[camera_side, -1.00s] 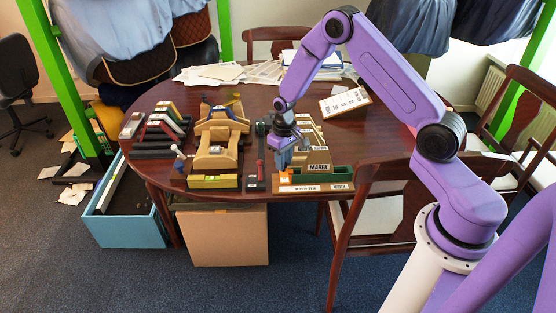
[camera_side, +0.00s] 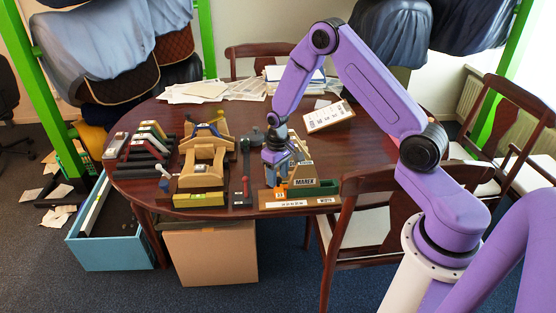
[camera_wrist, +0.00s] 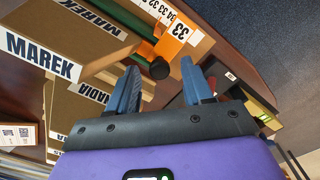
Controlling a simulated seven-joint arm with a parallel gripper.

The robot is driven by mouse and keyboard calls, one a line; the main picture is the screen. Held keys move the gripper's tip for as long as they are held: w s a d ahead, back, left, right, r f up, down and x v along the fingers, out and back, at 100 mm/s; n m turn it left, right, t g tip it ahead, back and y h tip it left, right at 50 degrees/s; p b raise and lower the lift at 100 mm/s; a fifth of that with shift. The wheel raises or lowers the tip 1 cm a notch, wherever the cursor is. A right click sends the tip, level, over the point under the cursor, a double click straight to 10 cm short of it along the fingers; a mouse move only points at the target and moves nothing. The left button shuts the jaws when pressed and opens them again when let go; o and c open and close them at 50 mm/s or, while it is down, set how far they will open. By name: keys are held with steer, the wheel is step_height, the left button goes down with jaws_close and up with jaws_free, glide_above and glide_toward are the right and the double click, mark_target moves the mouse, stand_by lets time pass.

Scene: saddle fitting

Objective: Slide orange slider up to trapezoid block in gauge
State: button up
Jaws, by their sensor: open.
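The orange slider (camera_wrist: 172,42) stands on the gauge, with a white "33" label and a black knob (camera_wrist: 159,68) facing me. A bit of orange also shows in the side view (camera_side: 280,193) below my gripper. The gauge has a green channel (camera_side: 325,188) and a number scale (camera_wrist: 188,32). A tan block labelled MAREK (camera_side: 304,181) sits in the gauge, right of the slider; it is large in the wrist view (camera_wrist: 75,35). Its full outline is cut off there. My gripper (camera_wrist: 160,82) is open and empty, its blue fingers on either side of the knob in the picture. Contact cannot be told.
A wooden saddle-like stand (camera_side: 203,160) with a yellow level in front is left of my gripper. A dark bar with red (camera_side: 243,180) lies between. Several dark blocks (camera_side: 145,145) stand farther left. A printed card (camera_side: 327,116) lies behind. Bare table shows at the right.

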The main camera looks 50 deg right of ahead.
step_height(320, 180, up, 17)
stand_by(0.5)
steer(key=shift+w, duration=0.15)
steer(key=c, duration=0.7)
steer(key=w+a+f+n+g, duration=0.1)
steer(key=w, duration=0.2)
steer(key=w+f+n+g, duration=0.1)
steer(key=w+f, duration=0.1)
steer(key=w+a+f+n, duration=0.1)
steer(key=w+f, duration=0.1)
steer(key=w, duration=0.1)
steer(key=shift+w+a+f+g+h, duration=0.1)
steer(key=shift+w+a+g+h, duration=0.2)
steer(key=shift+w+g+h, duration=0.1)
jaws_close()
steer(key=shift+n+g, duration=0.3)
steer(key=shift+s+d+r+x, duration=0.15)
steer(key=shift+s+x, duration=0.25)
steer(key=shift+x, duration=1.65)
steer(key=shift+s+d+r+x, duration=0.15)
steer(key=shift+s+x, duration=0.25)
steer(key=shift+x, duration=1.65)
steer(key=shift+s+d+r+x, duration=0.15)
steer(key=shift+s+x, duration=0.25)
steer(key=shift+x, duration=1.7)
